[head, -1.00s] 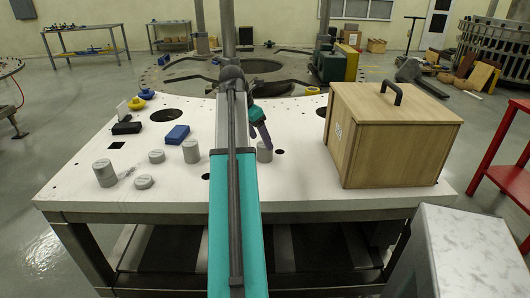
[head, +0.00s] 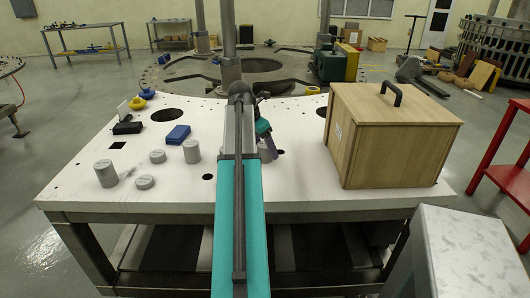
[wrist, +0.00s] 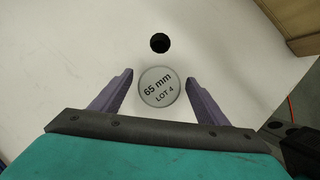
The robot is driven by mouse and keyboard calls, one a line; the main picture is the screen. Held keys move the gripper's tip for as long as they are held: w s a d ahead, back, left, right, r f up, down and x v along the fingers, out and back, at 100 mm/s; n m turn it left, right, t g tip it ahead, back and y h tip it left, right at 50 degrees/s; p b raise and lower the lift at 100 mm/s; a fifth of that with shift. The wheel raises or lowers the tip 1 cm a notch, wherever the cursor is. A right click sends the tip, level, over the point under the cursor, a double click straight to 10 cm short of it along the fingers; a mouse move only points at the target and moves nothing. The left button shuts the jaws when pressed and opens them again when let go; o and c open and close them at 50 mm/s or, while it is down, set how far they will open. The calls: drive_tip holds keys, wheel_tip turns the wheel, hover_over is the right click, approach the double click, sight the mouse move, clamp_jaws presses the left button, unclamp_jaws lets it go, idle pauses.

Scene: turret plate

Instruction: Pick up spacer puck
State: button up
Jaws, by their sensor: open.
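A grey round spacer puck (wrist: 159,94) marked "65 mm LOT 4" stands on the white plate in the wrist view. My gripper (wrist: 159,78) is open, with one purple finger on each side of the puck and a gap at both sides. In the head view my gripper (head: 272,146) is low over the plate, just right of my arm, and that puck is mostly hidden. Other grey pucks stand on the left of the plate: a tall one (head: 191,151), a short one (head: 157,156), a large one (head: 105,173) and a flat one (head: 145,183).
A wooden box (head: 385,140) with a black handle stands on the right of the white plate (head: 300,200). A blue block (head: 178,134) and a black item (head: 127,128) lie at the left. A dark hole (wrist: 160,43) lies beyond the puck in the wrist view.

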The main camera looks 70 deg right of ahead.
idle(0.4)
drive_tip(key=c, duration=1.5)
drive_tip(key=shift+r, duration=0.1)
drive_tip(key=shift+c, duration=0.2)
drive_tip(key=shift+d+r+b, duration=0.1)
drive_tip(key=shift+r+b, duration=0.25)
drive_tip(key=shift+r, duration=1.15)
drive_tip(key=shift+a+r, duration=0.2)
drive_tip(key=w+a+r+b, duration=0.1)
drive_tip(key=w+a, duration=0.2)
drive_tip(key=a, duration=1.2)
drive_tip(key=shift+w+a+r+b, duration=0.15)
drive_tip(key=shift+a+r+b, duration=0.1)
drive_tip(key=shift+b, duration=0.1)
